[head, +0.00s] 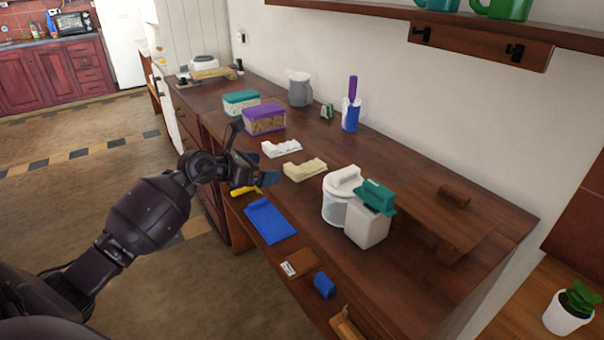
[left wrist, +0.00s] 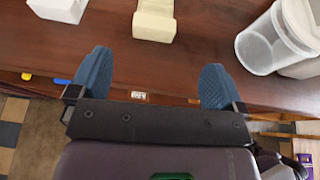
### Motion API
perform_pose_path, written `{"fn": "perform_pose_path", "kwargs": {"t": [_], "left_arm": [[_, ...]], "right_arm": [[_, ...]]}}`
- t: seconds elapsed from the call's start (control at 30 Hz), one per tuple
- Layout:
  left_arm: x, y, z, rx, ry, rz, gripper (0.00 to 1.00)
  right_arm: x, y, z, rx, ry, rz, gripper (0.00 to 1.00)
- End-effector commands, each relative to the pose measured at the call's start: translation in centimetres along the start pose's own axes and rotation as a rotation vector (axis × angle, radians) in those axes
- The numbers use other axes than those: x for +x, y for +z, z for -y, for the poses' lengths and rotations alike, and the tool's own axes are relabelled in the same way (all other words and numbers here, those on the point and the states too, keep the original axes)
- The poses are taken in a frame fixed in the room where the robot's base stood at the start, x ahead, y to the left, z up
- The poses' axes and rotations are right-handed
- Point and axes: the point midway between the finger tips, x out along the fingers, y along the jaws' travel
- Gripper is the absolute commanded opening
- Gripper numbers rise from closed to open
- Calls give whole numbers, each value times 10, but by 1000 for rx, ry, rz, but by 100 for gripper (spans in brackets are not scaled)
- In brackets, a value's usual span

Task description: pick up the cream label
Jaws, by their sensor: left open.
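The cream label (head: 305,169) is a pale, block-like piece with a stepped shape, lying on the dark wooden counter (head: 400,180). In the left wrist view the cream label (left wrist: 154,20) is at the top centre, beyond the fingertips and cut off by the frame edge. My left gripper (head: 258,168) is open, with blue finger pads, left of the cream label and apart from it. In the left wrist view the space between its fingers (left wrist: 156,76) is empty. My right gripper is not in view.
A white piece (head: 281,148) lies behind the cream label. A white-lidded clear container (head: 337,208) and a teal-lidded box (head: 366,226) stand to its right. A blue flat piece (head: 268,221) lies near the counter's front edge. Purple-lidded (head: 264,120) and teal-lidded boxes stand farther back.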

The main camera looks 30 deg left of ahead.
Motion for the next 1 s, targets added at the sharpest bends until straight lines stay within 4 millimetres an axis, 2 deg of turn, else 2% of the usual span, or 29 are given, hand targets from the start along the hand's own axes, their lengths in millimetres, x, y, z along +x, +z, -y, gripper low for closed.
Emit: {"fn": "perform_pose_path", "kwargs": {"t": [0.1,0.3,0.53,0.8,1.0], "left_arm": [[19,-3,0,-2,-2,-2,96],[43,-3,0,-4,-2,-2,96],[55,-3,-1,-5,-2,-1,96],[89,-7,-7,-7,-4,-2,96],[101,-6,-7,-5,-2,-2,96]], "right_arm": [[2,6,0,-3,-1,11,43],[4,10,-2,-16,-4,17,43],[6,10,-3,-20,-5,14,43],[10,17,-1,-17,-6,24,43],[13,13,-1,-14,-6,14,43]]}}
